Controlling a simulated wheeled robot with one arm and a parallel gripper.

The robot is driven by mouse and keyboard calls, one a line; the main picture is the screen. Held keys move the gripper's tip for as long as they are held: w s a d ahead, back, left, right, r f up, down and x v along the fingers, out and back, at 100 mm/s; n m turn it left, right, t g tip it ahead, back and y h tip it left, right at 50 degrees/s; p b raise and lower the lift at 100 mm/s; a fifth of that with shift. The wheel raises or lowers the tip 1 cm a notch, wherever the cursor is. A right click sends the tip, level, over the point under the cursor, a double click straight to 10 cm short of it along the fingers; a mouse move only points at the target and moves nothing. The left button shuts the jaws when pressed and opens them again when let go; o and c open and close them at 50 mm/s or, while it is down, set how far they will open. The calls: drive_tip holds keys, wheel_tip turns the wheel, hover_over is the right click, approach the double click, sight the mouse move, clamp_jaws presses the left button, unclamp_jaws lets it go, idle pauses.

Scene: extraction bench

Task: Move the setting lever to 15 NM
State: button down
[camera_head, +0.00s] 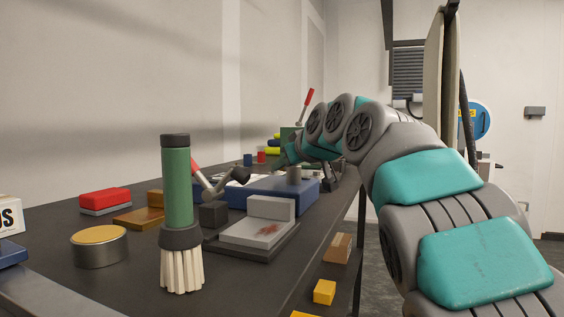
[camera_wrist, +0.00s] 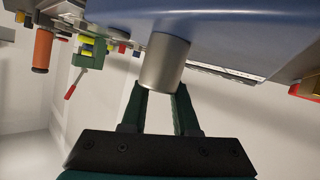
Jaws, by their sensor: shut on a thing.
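In the wrist view my gripper (camera_wrist: 162,88) has its dark green fingers closed at the end of a grey metal cylinder (camera_wrist: 165,62). The cylinder sticks out from a blue body (camera_wrist: 225,38). In the head view the grey cylinder (camera_head: 294,175) stands at the blue body (camera_head: 283,191) on the bench, and my arm reaches over from the right. A bent grey lever with a red grip (camera_head: 198,168) and a dark knob rises at the left of the blue body. No 15 NM mark is readable, and I cannot tell which part is the setting lever.
A green brush (camera_head: 178,190) stands close in front. A grey block on a tray (camera_head: 258,233), a round tin (camera_head: 99,247) and a red-topped block (camera_head: 105,200) lie nearby. A red-handled device (camera_wrist: 88,52) is further back.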

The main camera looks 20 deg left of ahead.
drive_tip(key=shift+w+d+m+t+h+p, duration=0.2)
drive_tip(key=shift+d+m+t+h+p, duration=0.1)
drive_tip(key=shift+m+h, duration=0.15)
drive_tip(key=shift+w+f+m, duration=0.1)
drive_tip(key=shift+f+m, duration=0.05)
drive_tip(key=shift+m, duration=0.1)
drive_tip(key=c, duration=0.7)
unclamp_jaws()
drive_tip(key=shift+d, duration=0.15)
drive_tip(key=shift+s+r, duration=0.25)
drive_tip(key=shift+s, duration=0.2)
drive_tip(key=shift+b+v, duration=0.55)
drive_tip(key=shift+v, duration=2.9)
drive_tip(key=shift+s+d, duration=0.1)
drive_tip(key=shift+d, duration=0.05)
